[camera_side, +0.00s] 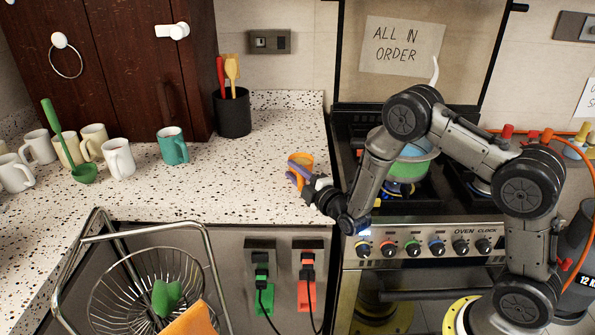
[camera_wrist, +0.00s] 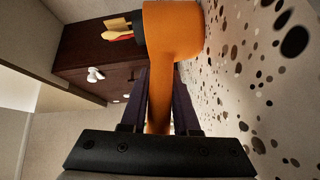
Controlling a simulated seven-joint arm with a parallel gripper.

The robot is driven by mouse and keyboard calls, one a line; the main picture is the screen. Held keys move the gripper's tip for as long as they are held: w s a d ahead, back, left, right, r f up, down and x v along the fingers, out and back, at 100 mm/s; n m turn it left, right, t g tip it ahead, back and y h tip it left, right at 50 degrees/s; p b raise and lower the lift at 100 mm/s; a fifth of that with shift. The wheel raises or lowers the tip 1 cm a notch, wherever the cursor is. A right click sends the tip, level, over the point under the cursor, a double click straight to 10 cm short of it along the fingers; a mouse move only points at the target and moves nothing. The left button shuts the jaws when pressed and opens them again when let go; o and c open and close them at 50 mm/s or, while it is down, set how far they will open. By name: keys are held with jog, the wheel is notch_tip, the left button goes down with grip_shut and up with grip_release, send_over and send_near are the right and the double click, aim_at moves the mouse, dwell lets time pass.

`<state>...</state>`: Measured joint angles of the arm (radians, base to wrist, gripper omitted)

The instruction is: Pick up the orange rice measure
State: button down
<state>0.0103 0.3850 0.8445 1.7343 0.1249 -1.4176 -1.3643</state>
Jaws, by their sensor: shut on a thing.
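The orange rice measure (camera_side: 301,159) is at the right part of the speckled counter, near the stove. In the wrist view the orange measure (camera_wrist: 172,30) is large, with its cup at the top and its handle running down between the fingers. My gripper (camera_side: 297,176) reaches it from the right and front, with its purple fingers at the measure. In the wrist view my gripper (camera_wrist: 160,100) is shut on the handle. The measure looks close to the counter; I cannot tell whether it touches.
Several white and cream mugs (camera_side: 118,158), a teal mug (camera_side: 172,146) and a green ladle (camera_side: 82,172) stand at the left. A dark utensil pot (camera_side: 232,114) stands behind the measure. The counter (camera_side: 235,190) left of my gripper is clear.

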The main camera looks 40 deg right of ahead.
jog(key=shift+r, duration=0.15)
jog(key=shift+r, duration=0.3)
notch_tip(320, 180, up, 2)
jog(key=shift+r, duration=0.1)
jog(key=s+r, duration=1)
jog(key=s, duration=0.4)
jog(key=shift+a, duration=0.4)
jog(key=shift+f, duration=0.1)
